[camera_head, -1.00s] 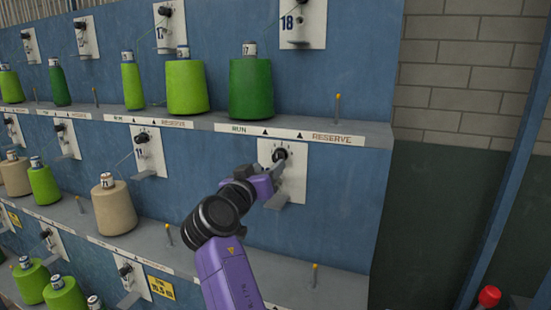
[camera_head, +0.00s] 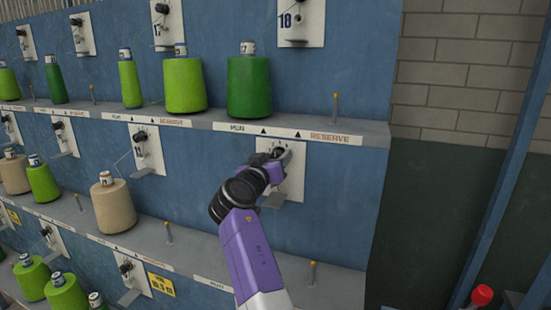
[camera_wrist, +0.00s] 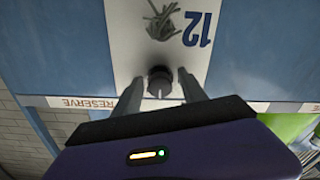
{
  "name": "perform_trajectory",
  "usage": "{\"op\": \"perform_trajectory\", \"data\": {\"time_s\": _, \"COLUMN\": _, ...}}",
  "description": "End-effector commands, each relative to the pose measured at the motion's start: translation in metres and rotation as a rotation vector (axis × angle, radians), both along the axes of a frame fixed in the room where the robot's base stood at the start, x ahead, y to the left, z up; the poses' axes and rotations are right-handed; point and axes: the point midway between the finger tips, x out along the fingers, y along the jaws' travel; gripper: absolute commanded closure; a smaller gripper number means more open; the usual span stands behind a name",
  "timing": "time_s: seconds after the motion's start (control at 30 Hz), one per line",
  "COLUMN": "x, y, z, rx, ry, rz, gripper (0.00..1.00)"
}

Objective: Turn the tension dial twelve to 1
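The tension dial twelve is a dark round knob (camera_wrist: 160,80) on a white plate (camera_wrist: 120,38) marked 12, seen upside down in the wrist view. A pale line shows on the knob's face, pointing to the bottom of that view; I cannot read scale numbers. My gripper (camera_wrist: 159,77) is open, one finger on each side of the knob, with visible gaps; I cannot tell how deep the fingertips reach. In the head view my gripper (camera_head: 282,155) is at the upper part of the plate (camera_head: 296,180) and largely hides the dial.
A grey shelf (camera_head: 378,134) with a RUN/RESERVE label runs just above the plate, carrying a dark green cone (camera_head: 249,88). A small metal bracket (camera_head: 275,201) juts out below the dial. A tan cone (camera_head: 114,205) stands left on the lower shelf.

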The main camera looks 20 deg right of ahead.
Motion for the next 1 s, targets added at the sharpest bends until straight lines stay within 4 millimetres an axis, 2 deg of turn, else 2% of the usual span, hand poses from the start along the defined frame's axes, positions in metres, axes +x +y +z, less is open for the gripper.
{"op": "perform_trajectory", "data": {"time_s": 0.03, "x": -0.0001, "y": 0.0001, "z": 0.0, "rx": 0.0, "ry": 0.0, "rz": 0.0, "gripper": 0.61}}
{"op": "perform_trajectory", "data": {"time_s": 0.23, "x": -0.0002, "y": 0.0001, "z": 0.0, "rx": 0.0, "ry": 0.0, "rz": 0.0, "gripper": 1.0}}
{"op": "perform_trajectory", "data": {"time_s": 0.63, "x": -0.0003, "y": -0.0007, "z": -0.0005, "rx": -0.043, "ry": 0.032, "rz": -0.001, "gripper": 1.0}}
{"op": "perform_trajectory", "data": {"time_s": 1.0, "x": -0.0002, "y": -0.0003, "z": 0.0003, "rx": -0.266, "ry": 0.192, "rz": 0.0, "gripper": 1.0}}
